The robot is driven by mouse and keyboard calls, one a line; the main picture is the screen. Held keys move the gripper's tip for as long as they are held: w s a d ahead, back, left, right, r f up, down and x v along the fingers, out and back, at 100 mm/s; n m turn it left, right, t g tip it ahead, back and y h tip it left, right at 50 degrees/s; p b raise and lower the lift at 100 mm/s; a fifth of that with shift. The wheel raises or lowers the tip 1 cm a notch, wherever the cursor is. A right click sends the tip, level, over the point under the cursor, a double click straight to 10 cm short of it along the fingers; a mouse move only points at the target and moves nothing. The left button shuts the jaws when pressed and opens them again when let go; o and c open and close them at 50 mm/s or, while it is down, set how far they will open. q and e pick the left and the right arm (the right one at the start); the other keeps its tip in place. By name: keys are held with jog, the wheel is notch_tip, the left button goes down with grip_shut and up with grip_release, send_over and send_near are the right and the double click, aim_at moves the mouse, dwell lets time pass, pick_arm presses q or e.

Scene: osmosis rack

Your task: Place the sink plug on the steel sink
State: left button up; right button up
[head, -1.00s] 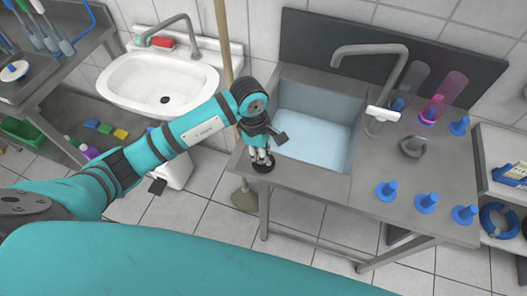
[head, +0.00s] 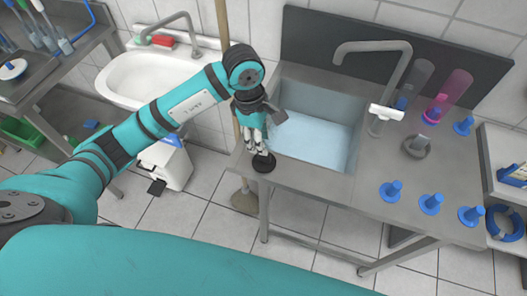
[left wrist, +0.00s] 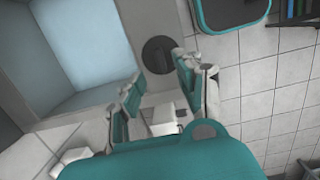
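The sink plug, a round black disc (head: 264,163), lies on the left front rim of the steel sink (head: 318,180), beside the basin (head: 312,138) and not in it. My left gripper (head: 258,148) is just above the plug, fingers pointing down. In the left wrist view, the two fingers (left wrist: 156,92) stand apart with nothing between them. The dark plug (left wrist: 160,54) shows past their tips on the grey rim, apart from them. The basin (left wrist: 80,45) is left of it. My right gripper is not in view.
A curved tap (head: 380,50) stands behind the basin. Blue pegs (head: 431,203), clear and pink tubes (head: 455,88) and a grey ring (head: 416,145) occupy the right counter. A white washbasin (head: 140,80) and a broom handle (head: 222,22) are at the left.

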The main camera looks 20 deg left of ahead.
pick_arm(q)
jog(key=r, duration=0.2)
jog(key=r+b, duration=0.1)
jog(key=r, duration=0.1)
jog(key=a+r, duration=0.1)
jog(key=r, duration=0.1)
jog(key=shift+d+f, duration=0.1)
jog(key=shift+d, duration=0.05)
